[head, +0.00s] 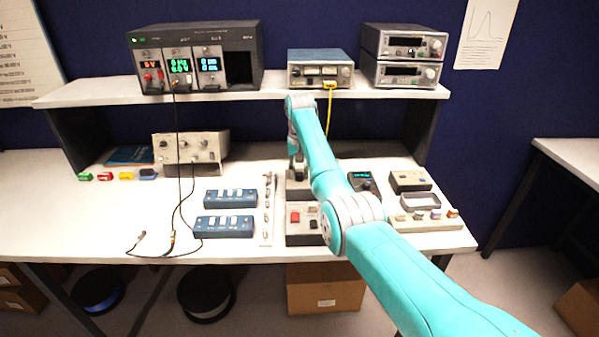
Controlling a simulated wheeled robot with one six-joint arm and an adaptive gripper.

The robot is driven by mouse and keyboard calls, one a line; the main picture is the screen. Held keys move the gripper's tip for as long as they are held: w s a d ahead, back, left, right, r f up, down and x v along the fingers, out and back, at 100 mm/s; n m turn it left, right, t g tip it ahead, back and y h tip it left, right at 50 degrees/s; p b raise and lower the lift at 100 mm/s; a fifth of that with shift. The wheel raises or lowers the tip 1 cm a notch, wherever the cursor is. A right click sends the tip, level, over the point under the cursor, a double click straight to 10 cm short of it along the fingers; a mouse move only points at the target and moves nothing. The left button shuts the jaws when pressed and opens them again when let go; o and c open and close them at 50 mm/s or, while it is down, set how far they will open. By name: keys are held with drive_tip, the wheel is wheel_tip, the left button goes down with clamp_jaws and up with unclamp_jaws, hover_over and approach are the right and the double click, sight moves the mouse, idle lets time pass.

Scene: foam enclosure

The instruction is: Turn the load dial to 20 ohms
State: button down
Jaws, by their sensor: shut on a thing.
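My gripper (298,174) points down at a dark-topped grey box (297,197) right of the middle of the bench. It is shut on what seems to be the load dial on top of that box. The dial itself is hidden by the gripper, and its scale and pointer cannot be read. My teal arm covers the right side of the box. A dark meter with a lit green display (363,177) stands just right of the arm; its digits are too small to read.
A grey box with a red switch (295,217) sits in front. Blue switch boxes (230,197) and a strip of small parts (267,208) lie left. A shelf (240,97) with instruments runs behind. Black leads (172,242) and a yellow cable (329,115) hang nearby.

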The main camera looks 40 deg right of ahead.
sight(299, 173)
drive_tip(key=c, duration=0.9)
unclamp_jaws()
drive_tip(key=shift+o, duration=0.2)
drive_tip(key=shift+r, duration=0.1)
drive_tip(key=shift+r, duration=3.65)
